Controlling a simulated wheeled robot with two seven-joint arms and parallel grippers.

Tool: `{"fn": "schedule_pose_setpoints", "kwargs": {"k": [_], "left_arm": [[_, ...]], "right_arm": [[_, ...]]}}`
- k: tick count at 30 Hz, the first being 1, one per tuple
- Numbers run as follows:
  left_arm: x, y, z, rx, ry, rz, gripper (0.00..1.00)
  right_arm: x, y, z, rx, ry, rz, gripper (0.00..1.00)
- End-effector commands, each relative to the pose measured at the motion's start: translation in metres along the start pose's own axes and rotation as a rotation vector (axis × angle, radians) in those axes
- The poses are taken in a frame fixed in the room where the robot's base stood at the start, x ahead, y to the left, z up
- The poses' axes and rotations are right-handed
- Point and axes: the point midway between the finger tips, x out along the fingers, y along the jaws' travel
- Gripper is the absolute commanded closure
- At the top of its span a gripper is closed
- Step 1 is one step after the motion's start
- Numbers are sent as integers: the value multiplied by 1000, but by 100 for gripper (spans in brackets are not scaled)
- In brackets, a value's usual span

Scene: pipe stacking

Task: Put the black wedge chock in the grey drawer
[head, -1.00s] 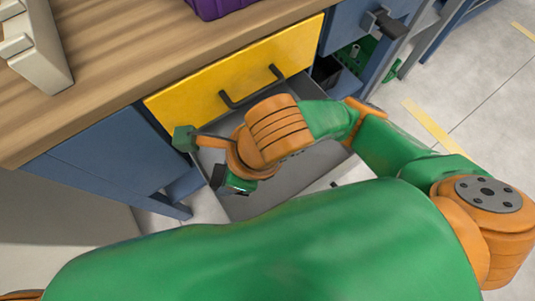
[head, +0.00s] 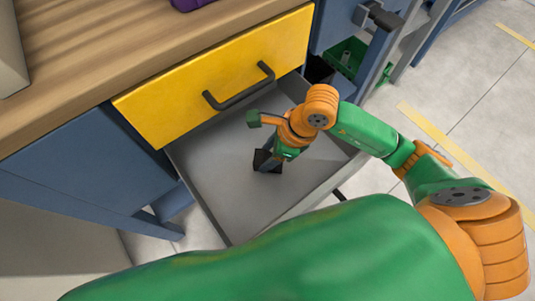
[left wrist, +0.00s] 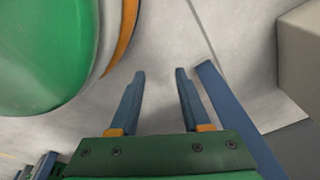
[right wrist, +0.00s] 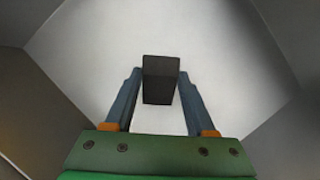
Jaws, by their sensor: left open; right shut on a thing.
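The black wedge chock (right wrist: 161,80) is between the fingertips of my right gripper (right wrist: 157,88) in the right wrist view. My right gripper (head: 268,158) is shut on it and points down inside the open grey drawer (head: 216,187), over its floor. In the head view the chock shows as a dark block at the fingertips; I cannot tell whether it touches the drawer floor. The drawer floor (right wrist: 225,50) is otherwise bare in the right wrist view. My left gripper (left wrist: 157,90) is open and empty above the floor, outside the head view.
A closed yellow drawer (head: 190,85) with a dark handle (head: 240,88) sits above the grey drawer, under the wooden worktop (head: 110,60). A purple object (head: 187,4) lies on the worktop. A green bin (head: 347,57) stands at the right behind the blue frame.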

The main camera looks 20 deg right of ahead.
Motion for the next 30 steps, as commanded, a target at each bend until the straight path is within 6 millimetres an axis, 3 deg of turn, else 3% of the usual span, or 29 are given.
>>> {"fn": "schedule_pose_setpoints", "kwargs": {"k": [6, 7, 9, 10, 20, 30], "left_arm": [[2, 2, -2, 0, 0, 2, 53], [0, 2, -2, 0, 0, 2, 53], [0, 1, -2, 0, -1, 2, 53], [0, 1, -2, -1, -1, 2, 53], [-4, 0, -1, 0, 1, 1, 53], [-17, -17, 26, 4, -11, -24, 53]], "right_arm": [[3, 0, -1, -1, -1, 0, 100], [1, 0, 0, 0, 0, 0, 37], [1, 0, 0, 0, 0, 0, 18], [1, 0, 0, 0, 0, 0, 15], [-5, 0, 2, 0, -1, 0, 15], [-96, 0, 2, 0, 1, -4, 15]]}}
